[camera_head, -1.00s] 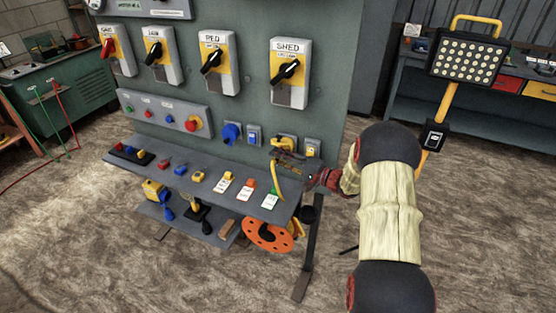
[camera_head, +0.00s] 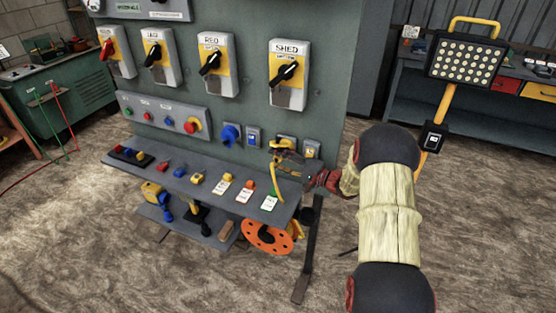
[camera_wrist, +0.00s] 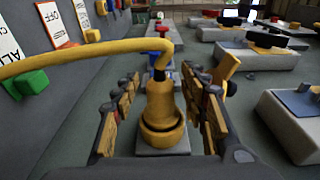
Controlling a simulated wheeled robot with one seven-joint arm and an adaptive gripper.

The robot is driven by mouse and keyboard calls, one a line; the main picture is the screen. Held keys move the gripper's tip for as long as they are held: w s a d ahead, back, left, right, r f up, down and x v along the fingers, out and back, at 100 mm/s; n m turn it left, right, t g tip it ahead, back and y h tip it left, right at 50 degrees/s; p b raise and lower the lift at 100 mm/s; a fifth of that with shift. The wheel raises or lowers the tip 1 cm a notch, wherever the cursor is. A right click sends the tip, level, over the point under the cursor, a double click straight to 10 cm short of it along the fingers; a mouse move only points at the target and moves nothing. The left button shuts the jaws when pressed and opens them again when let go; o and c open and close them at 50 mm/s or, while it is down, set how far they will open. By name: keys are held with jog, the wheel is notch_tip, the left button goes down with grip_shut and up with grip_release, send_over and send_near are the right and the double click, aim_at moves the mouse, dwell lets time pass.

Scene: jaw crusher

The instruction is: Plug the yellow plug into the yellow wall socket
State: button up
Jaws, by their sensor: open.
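The yellow plug (camera_wrist: 160,105) stands between my fingers in the wrist view, its yellow cable (camera_wrist: 90,52) arching off to the left. Its wide end is at a grey square base of the yellow wall socket (camera_wrist: 167,140). Whether it is fully seated I cannot tell. My gripper (camera_wrist: 164,100) is open, with a finger on each side of the plug and gaps visible. In the head view, my gripper (camera_head: 293,163) is at the yellow socket (camera_head: 287,142) on the panel, and it hides most of the plug. The yellow cable (camera_head: 278,182) hangs down there.
A shelf (camera_head: 150,172) below holds several coloured plugs and label cards. A blue plug (camera_head: 230,134) and a blue socket (camera_head: 254,137) are left of my gripper; another socket (camera_head: 312,149) is close on its right. Switch boxes (camera_head: 290,75) sit above. An orange reel (camera_head: 267,237) is below.

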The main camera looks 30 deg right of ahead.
jog(key=shift+a, duration=0.1)
jog(key=s+a, duration=0.5)
jog(key=a, duration=0.2)
jog(key=shift+s, duration=0.3)
dwell(0.8)
dwell(0.3)
